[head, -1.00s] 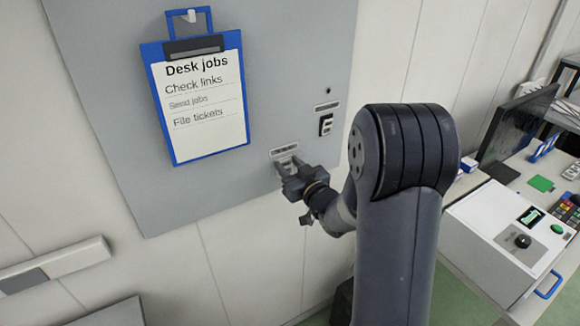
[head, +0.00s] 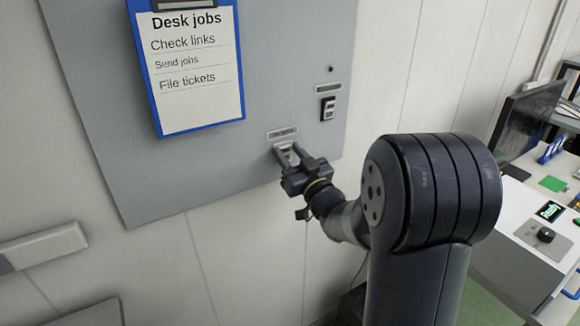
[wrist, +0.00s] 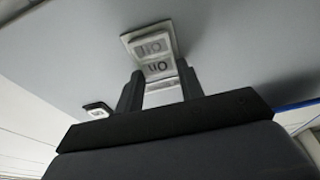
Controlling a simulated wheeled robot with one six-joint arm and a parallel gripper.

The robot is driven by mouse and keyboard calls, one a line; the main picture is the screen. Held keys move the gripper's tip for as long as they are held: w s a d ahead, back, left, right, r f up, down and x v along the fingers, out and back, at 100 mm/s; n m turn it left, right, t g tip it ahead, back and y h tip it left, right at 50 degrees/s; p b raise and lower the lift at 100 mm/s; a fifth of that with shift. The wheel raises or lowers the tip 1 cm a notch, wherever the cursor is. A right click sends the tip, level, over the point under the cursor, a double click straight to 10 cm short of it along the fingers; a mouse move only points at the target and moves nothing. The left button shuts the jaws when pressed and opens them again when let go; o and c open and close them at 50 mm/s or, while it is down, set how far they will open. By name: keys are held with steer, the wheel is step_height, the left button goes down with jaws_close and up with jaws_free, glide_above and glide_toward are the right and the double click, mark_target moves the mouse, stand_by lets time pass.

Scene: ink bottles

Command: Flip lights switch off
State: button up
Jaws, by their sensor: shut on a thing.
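A pale switch (head: 288,154) sits low on the grey wall panel (head: 290,60), under a small label (head: 283,133) too small to read. My gripper (head: 285,153) reaches it from below right, with a finger on each side. In the wrist view, the fingers of my gripper (wrist: 160,93) are shut on the switch's pale lower part (wrist: 162,93); its plate (wrist: 150,48) with printed marks shows beyond. Which way the switch is set cannot be told.
A second switch with a black surround (head: 328,108) is up and right on the panel. A blue clipboard (head: 190,65) hangs at left. A pale wall bar (head: 45,245) is at lower left.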

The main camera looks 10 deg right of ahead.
steer(key=shift+f+t+b, duration=0.25)
steer(key=shift+t+b, duration=0.15)
steer(key=shift+b, duration=0.85)
steer(key=shift+r, duration=0.15)
steer(key=o, duration=1)
steer(key=shift+s, duration=0.1)
steer(key=b+v, duration=0.2)
steer(key=v, duration=0.8)
steer(key=shift+s+d+f+b, duration=0.2)
steer(key=shift+s+d+b, duration=0.05)
steer(key=shift+s+b, duration=0.1)
steer(key=shift+w, duration=0.2)
